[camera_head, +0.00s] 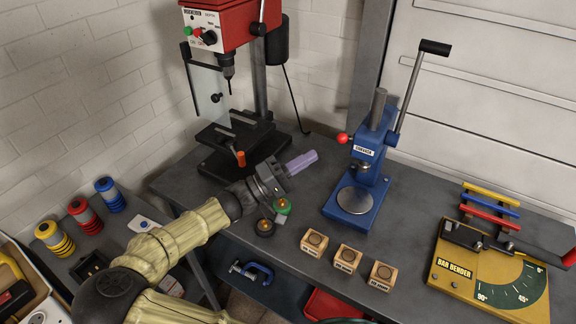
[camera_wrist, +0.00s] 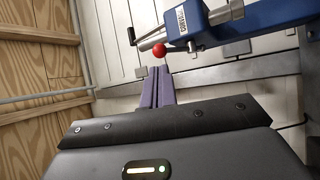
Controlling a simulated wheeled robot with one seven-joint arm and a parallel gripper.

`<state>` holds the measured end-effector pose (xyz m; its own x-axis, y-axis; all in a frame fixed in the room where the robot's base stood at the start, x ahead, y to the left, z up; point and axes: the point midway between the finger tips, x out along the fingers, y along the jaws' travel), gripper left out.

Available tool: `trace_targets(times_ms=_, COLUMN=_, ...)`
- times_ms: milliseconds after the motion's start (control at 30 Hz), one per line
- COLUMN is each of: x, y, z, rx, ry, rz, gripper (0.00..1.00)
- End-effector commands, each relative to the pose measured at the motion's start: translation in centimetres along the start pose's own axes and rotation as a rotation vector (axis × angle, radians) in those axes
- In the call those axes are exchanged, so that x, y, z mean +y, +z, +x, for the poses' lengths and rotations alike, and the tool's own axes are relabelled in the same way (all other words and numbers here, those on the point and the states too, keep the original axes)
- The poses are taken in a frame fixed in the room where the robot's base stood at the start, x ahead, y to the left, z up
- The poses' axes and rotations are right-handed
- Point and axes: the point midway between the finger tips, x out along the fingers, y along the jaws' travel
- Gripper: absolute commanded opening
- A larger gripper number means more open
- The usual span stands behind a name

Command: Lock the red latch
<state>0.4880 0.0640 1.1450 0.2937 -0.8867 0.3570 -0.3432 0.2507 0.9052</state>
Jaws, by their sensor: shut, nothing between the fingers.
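A red ball knob (camera_head: 343,138), the likeliest red latch, sticks out from the left side of the blue press (camera_head: 365,165). In the wrist view the knob (camera_wrist: 159,50) appears just beyond my fingertips, at the end of a short metal rod on the blue press body (camera_wrist: 250,25). My gripper (camera_head: 314,156) has purple fingers held together and empty, left of the knob and apart from it in the head view. The fingers also show in the wrist view (camera_wrist: 158,70). The knob's depth from the fingertips is hard to judge.
A red drill press (camera_head: 218,22) stands behind my gripper on the left. The blue press has a long raised lever (camera_head: 415,80). Wooden blocks (camera_head: 347,258) sit in front, and a yellow bar bender (camera_head: 445,270) stands at right. Bench space between the two presses is clear.

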Motion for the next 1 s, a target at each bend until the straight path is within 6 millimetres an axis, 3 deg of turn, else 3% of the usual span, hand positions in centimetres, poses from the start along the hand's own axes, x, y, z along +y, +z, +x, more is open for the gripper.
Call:
trace_targets(times_ms=100, x=0.3, y=0.0, z=2.4, rx=-0.005, ry=0.001, rz=-0.002, gripper=0.00)
trace_targets(times_ms=333, x=0.1, y=0.0, z=5.0, rx=-0.001, ry=0.000, rz=-0.001, gripper=0.00)
trace_targets(times_ms=1000, x=0.4, y=-0.2, z=5.2, rx=0.007, ry=-0.019, rz=-0.007, gripper=0.00)
